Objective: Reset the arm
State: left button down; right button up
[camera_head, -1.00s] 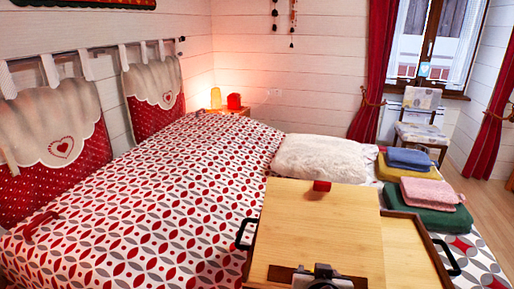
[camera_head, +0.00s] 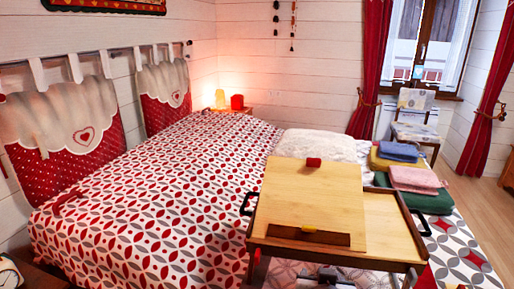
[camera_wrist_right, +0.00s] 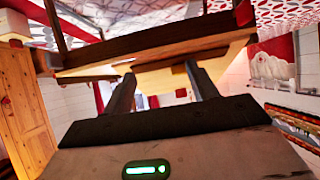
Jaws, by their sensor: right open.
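My right gripper (camera_wrist_right: 160,70) is open in the right wrist view, with both fingers apart and nothing held between them. The wooden bed tray's edge (camera_wrist_right: 150,45) lies just beyond the fingertips; whether they touch it I cannot tell. In the head view a grey part that looks like my right gripper (camera_head: 328,274) shows at the bottom, below the tray's front edge, partly cut off. The wooden bed tray (camera_head: 385,225) stands on the bed with its board (camera_head: 312,205) tilted up. My left gripper is not in view.
A red block (camera_head: 313,162) sits at the board's top edge. Folded blue (camera_head: 398,152), pink (camera_head: 415,178) and green cloths (camera_head: 428,202) lie right of the tray. A white pillow (camera_head: 322,146) is behind it. Bare floor (camera_head: 475,195) shows at the right.

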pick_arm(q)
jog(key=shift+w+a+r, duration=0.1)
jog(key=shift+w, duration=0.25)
pick_arm(e)
jog(key=s+f+n+y, duration=0.2)
jog(key=s+f, duration=0.4)
jog(key=s, duration=0.3)
jog(key=s+d+f+n+g+y, duration=0.1)
jog(key=s+f+n+y, duration=0.2)
jog(key=s+f, duration=0.4)
jog(key=s, duration=0.3)
jog(key=shift+d+g, duration=0.2)
jog(key=shift+g, duration=0.1)
